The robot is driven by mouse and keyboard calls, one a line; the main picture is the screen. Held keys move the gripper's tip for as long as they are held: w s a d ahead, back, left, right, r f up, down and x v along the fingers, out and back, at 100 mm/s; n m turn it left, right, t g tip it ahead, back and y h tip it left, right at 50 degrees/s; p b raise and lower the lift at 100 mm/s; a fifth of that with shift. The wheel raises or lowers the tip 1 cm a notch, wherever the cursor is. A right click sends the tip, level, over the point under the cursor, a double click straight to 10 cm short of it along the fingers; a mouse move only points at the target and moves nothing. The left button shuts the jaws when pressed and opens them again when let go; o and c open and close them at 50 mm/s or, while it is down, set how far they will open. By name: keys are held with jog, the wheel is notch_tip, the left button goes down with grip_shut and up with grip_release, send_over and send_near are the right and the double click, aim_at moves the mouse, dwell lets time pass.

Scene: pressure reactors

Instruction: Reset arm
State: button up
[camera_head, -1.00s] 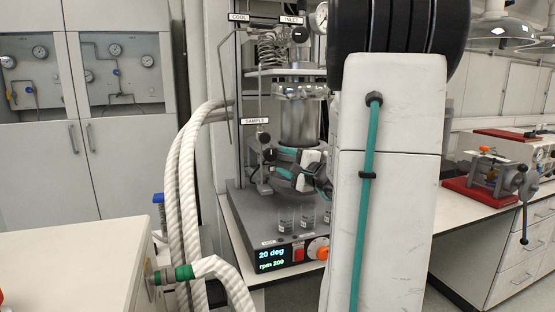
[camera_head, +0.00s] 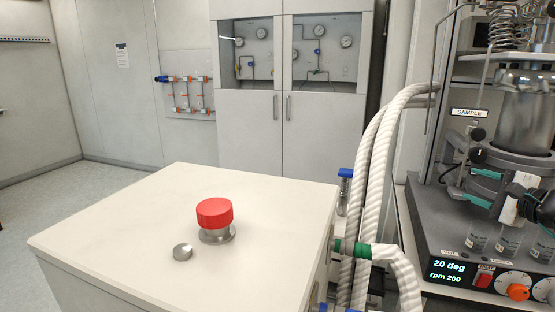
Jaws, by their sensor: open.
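My gripper (camera_head: 484,188) is at the right edge, in front of the lower part of the pressure reactor (camera_head: 523,105). Its dark and teal fingers point left and stand apart, one above the other. I see nothing held between them. The rest of my arm is cut off by the right edge. The glass and metal reactor vessel stands upright in its frame above a dark base unit with a lit display (camera_head: 449,270) reading 20 deg and rpm 200. A SAMPLE label (camera_head: 469,112) hangs at its left.
A white box (camera_head: 120,235) with a red knob (camera_head: 214,212) and a small metal knob (camera_head: 182,252) fills the front. Thick white hoses (camera_head: 366,190) run between it and the reactor. A gauge cabinet (camera_head: 250,140) stands behind; floor shows at left.

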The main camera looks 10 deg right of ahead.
jog(key=s+a+f+n+g+y, duration=0.2)
jog(key=s+a+n+g, duration=0.15)
jog(key=a, duration=0.45)
jog(key=s+a+f+n+g+y, duration=0.25)
jog(key=a+g, duration=0.25)
jog(key=a, duration=0.4)
jog(key=s+a+f+n+g+y, duration=0.1)
jog(key=s+a+n+g, duration=0.25)
jog(key=a, duration=0.45)
jog(key=s+a+r+n+g+h, duration=0.2)
jog(key=s+a+n+h, duration=0.4)
jog(key=s+n, duration=0.3)
jog(key=shift+s+a+n+g+h, duration=0.4)
jog(key=shift+a+n+g, duration=0.15)
jog(key=shift+n, duration=0.3)
